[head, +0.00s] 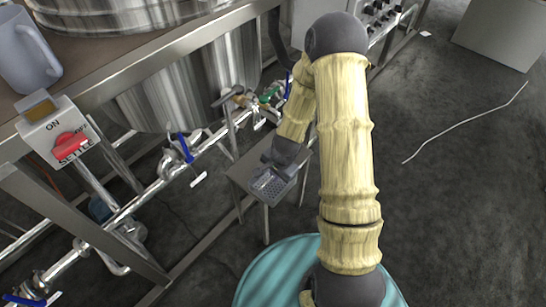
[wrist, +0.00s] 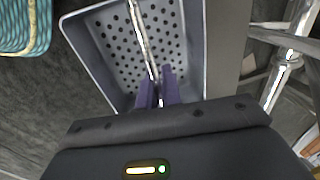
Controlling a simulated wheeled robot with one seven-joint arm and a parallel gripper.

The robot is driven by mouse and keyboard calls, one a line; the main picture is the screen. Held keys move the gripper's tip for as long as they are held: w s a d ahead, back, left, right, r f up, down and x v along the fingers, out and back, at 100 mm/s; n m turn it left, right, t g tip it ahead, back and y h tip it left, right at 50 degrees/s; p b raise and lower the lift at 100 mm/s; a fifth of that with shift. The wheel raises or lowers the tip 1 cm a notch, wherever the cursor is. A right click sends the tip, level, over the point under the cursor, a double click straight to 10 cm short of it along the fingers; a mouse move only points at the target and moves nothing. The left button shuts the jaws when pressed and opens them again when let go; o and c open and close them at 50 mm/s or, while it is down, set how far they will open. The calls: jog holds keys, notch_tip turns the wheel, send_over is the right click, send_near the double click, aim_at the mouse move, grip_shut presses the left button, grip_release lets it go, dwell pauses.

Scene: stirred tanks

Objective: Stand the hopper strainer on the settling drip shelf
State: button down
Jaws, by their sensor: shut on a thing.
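The hopper strainer is a grey rectangular tray with a perforated floor and a thin metal bar across it, and it fills the upper middle of the wrist view (wrist: 190,35). In the head view the strainer (head: 268,186) is small, at the near part of a small grey shelf (head: 242,172) on legs. My gripper (wrist: 158,92) is shut on the strainer's bar. In the head view my gripper (head: 278,165) is partly hidden by its own wrist. A strip of grey shelf surface (wrist: 226,45) shows right of the strainer. I cannot tell whether the strainer touches the shelf.
A steel tank (head: 185,80) stands behind the shelf, with pipes and blue-handled valves (head: 182,148) in front. A grey mug (head: 25,50) stands on the bench. Floor at right is mostly clear.

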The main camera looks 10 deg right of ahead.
jog(key=w, duration=0.3)
jog(key=w+d, duration=0.1)
jog(key=w, duration=0.4)
jog(key=shift+w+d, duration=0.25)
jog(key=shift+w, duration=0.15)
jog(key=shift+w, duration=0.3)
jog(key=shift+d+f+b, duration=0.1)
jog(key=shift+f+b, duration=0.6)
jog(key=shift+f, duration=1)
jog(key=shift+f, duration=0.1)
jog(key=c, duration=1.6)
grip_release()
jog(key=r+p, duration=0.1)
jog(key=r, duration=0.3)
jog(key=s+d+r+p, duration=0.1)
jog(key=r, duration=0.3)
jog(key=r+p, duration=0.1)
jog(key=r, duration=0.3)
jog(key=shift+s+d, duration=0.15)
jog(key=shift+s, duration=0.25)
